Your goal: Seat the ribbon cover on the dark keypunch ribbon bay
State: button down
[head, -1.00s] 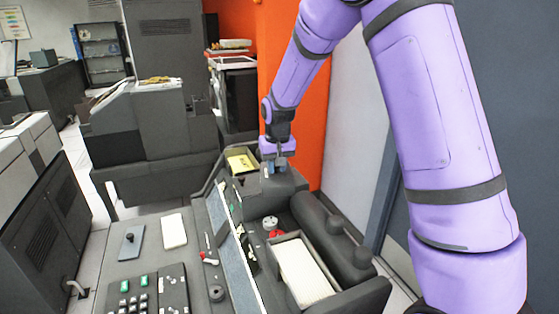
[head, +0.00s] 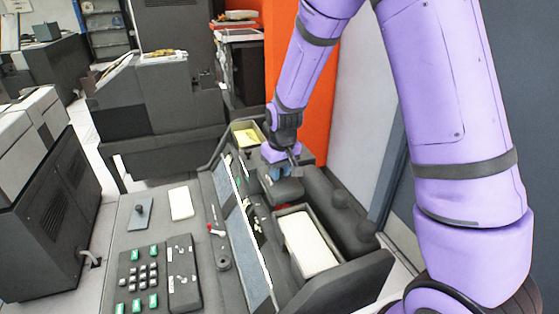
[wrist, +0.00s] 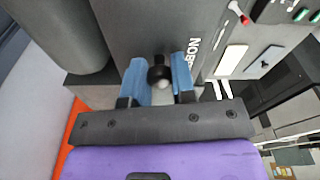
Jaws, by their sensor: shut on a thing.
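The ribbon cover (head: 287,191) is a dark grey piece below my gripper (head: 283,173). In the wrist view the cover (wrist: 135,25) is a broad dark panel with white lettering, partly hidden, and a small dark knob. The blue fingertips of my gripper (wrist: 159,78) are shut on this knob from both sides. The cover is over the dark ribbon bay, behind the card tray, and hides most of it. A bit of red (head: 279,207) shows at its near edge. I cannot tell whether the cover touches the bay.
A card tray with white cards (head: 308,240) stands just in front of the cover. A dark rounded housing with knobs (head: 341,210) is close on the right. A yellow-lined bin (head: 247,136) is behind. A blue-grey plate (head: 141,214) and a white card stack (head: 181,203) lie left.

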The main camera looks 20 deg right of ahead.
jog(key=shift+f, duration=2.1)
jog(key=shift+f, duration=1.7)
dwell(1.5)
jog(key=shift+c, duration=2.4)
grip_release()
jog(key=shift+r, duration=4.5)
